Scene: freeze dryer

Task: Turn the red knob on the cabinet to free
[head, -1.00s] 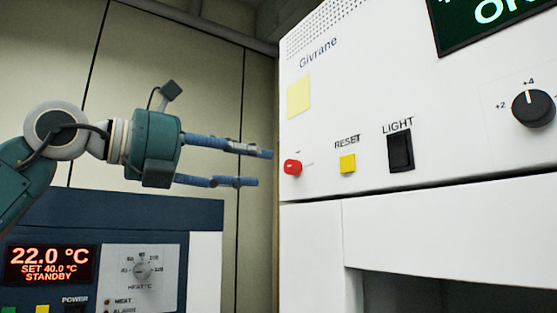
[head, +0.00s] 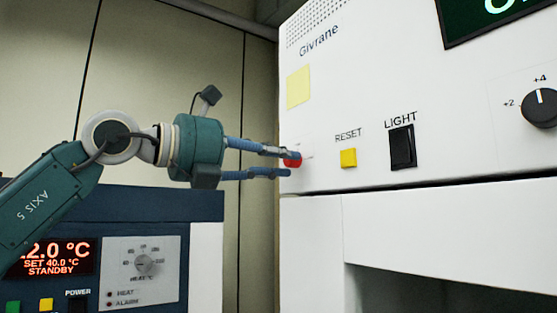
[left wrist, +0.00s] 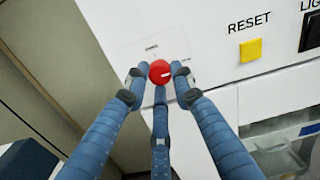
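The red knob (head: 292,160) sits at the lower left of the white cabinet front (head: 400,80), below a yellow note. In the left wrist view the knob (left wrist: 160,72) shows face-on with a short white mark, and small print beside it is too blurred to read. My left gripper (head: 287,163) reaches it from the left. Its three blue fingers (left wrist: 158,82) are spread around the knob, tips close to its rim and seemingly still apart from it. In the head view the upper finger partly covers the knob. My right gripper is in neither view.
Right of the knob are the yellow RESET button (head: 348,158) and black LIGHT switch (head: 402,147). A black dial (head: 540,107) is farther right. A blue heater unit (head: 205,205) with a red display stands below my left arm.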

